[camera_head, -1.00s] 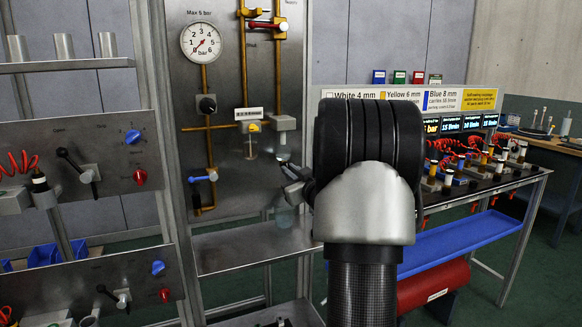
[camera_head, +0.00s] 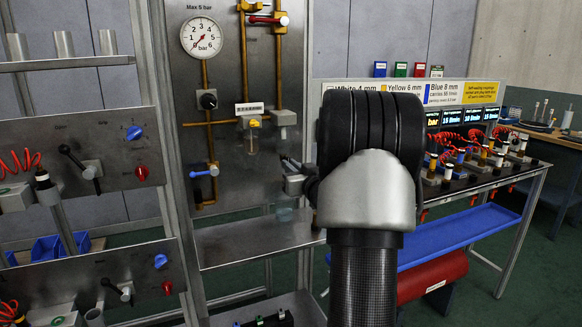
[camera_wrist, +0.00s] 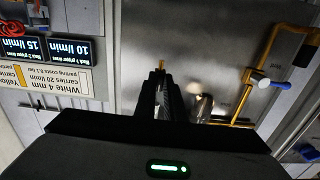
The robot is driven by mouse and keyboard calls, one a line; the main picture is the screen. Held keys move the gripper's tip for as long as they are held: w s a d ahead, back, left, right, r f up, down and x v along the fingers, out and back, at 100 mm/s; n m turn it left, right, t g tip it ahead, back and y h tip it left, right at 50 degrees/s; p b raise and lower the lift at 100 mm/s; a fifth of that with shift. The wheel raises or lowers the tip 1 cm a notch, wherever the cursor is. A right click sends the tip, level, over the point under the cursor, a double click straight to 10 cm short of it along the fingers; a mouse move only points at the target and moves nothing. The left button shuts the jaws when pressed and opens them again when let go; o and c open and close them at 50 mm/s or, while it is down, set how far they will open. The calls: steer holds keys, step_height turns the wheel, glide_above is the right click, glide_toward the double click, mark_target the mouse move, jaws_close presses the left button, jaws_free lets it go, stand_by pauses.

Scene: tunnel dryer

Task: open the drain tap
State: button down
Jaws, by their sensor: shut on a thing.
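My gripper (camera_head: 286,164) is at the steel panel, below a grey block (camera_head: 284,118) on the pipework. In the wrist view my gripper (camera_wrist: 162,76) points at the panel with its dark fingers together. A small brass piece (camera_wrist: 162,64) shows at the fingertips; it appears to be the drain tap, held between them. My wrist and fingers hide most of it, so I cannot tell how far it is turned. A clear cup (camera_head: 285,212) is below my gripper.
A blue-handled valve (camera_head: 205,172) is on the brass pipe to the left; it also shows in the wrist view (camera_wrist: 268,82). A pressure gauge (camera_head: 202,38) and a red lever (camera_head: 268,20) are higher up. A steel shelf (camera_head: 250,240) is below. A bench (camera_head: 480,185) stands at right.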

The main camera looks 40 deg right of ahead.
steer(key=c, duration=1.8)
jaws_free()
steer(key=shift+c, duration=0.2)
steer(key=shift+s, duration=0.15)
steer(key=v, duration=1.7)
steer(key=shift+s+p, duration=0.15)
steer(key=shift+p, duration=0.3)
steer(key=shift+f, duration=0.1)
